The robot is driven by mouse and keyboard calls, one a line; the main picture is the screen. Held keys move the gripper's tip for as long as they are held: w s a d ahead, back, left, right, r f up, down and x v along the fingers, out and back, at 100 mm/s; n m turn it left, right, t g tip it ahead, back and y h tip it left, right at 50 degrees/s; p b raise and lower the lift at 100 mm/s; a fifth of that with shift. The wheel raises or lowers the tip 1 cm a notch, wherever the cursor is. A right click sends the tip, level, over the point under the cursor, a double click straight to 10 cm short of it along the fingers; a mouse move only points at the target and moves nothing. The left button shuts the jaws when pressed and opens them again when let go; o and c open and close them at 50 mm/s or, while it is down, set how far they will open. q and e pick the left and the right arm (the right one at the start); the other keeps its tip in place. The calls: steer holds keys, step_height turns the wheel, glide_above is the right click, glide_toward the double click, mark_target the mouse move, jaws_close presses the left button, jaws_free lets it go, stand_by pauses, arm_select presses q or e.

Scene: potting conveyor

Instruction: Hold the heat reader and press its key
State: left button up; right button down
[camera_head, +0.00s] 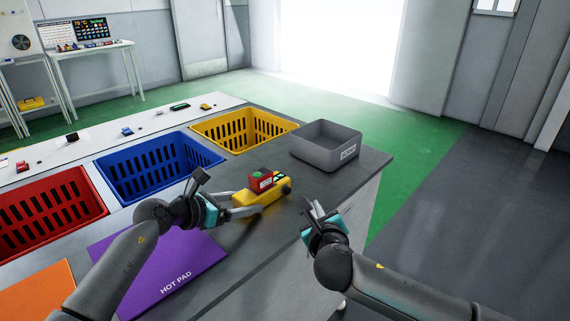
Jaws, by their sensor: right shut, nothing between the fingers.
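The heat reader (245,199) has a yellow body, with a red block on top that bears a green key (258,175) and a white label, and a dark round end at the right. My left gripper (236,206) is at its left end, with its grey fingers closed on the yellow body. Whether the reader touches the counter is hard to tell. My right gripper (318,210) is shut and empty, to the right of and nearer than the reader, by the counter's right edge. It is apart from the reader.
Red (50,216), blue (160,168) and yellow (243,131) slotted crates line the far side of the counter (262,258). A grey bin (325,148) stands behind the reader. A purple hot pad (180,270) and an orange pad (38,292) lie at left.

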arm_select(q)
steer(key=o, duration=0.4)
